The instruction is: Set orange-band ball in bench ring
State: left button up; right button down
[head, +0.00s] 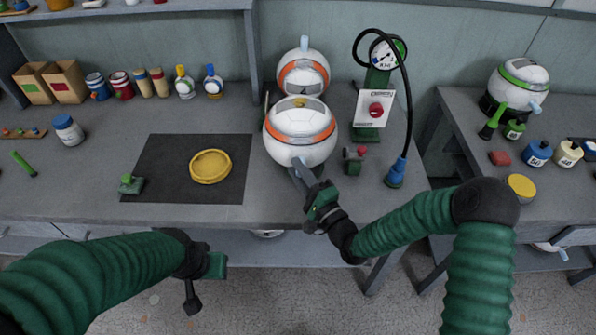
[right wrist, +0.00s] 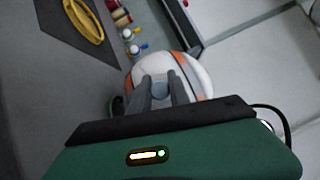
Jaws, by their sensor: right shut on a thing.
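A white ball with an orange band (head: 300,146) is at the middle of the bench, in front of a second orange-banded white ball (head: 303,76). The front ball also shows in the right wrist view (right wrist: 194,76). My right gripper (head: 301,174) is at its near side, with its fingers (right wrist: 162,90) shut on the ball's pale blue-grey stub. I cannot tell whether the ball touches the bench. The yellow bench ring (head: 210,151) lies empty on the dark mat, left of the ball. My left gripper (head: 205,283) hangs before the bench's front edge, its jaw opening unclear.
A green pump with a gauge (head: 384,55) and black hose stands right of the balls. A small green-and-red piece (head: 354,160) is close to the ball's right. A small green block (head: 131,184) sits on the mat's left corner (head: 160,150). Jars line the back.

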jog(key=shift+d+r, duration=0.1)
jog(key=shift+d, duration=0.6)
jog(key=shift+d+f, duration=0.2)
jog(key=shift+d, duration=0.25)
jog(key=c, duration=1.7)
grip_release()
jog(key=shift+f, duration=0.15)
jog(key=o, duration=0.5)
jog(key=shift+a, duration=0.6)
jog(key=shift+c, duration=0.2)
jog(key=shift+a, duration=0.2)
jog(key=shift+d+r, duration=0.3)
jog(key=shift+r, duration=0.05)
pick_arm(q)
jog(key=shift+d, duration=0.7)
pick_arm(e)
jog(key=v, duration=1.2)
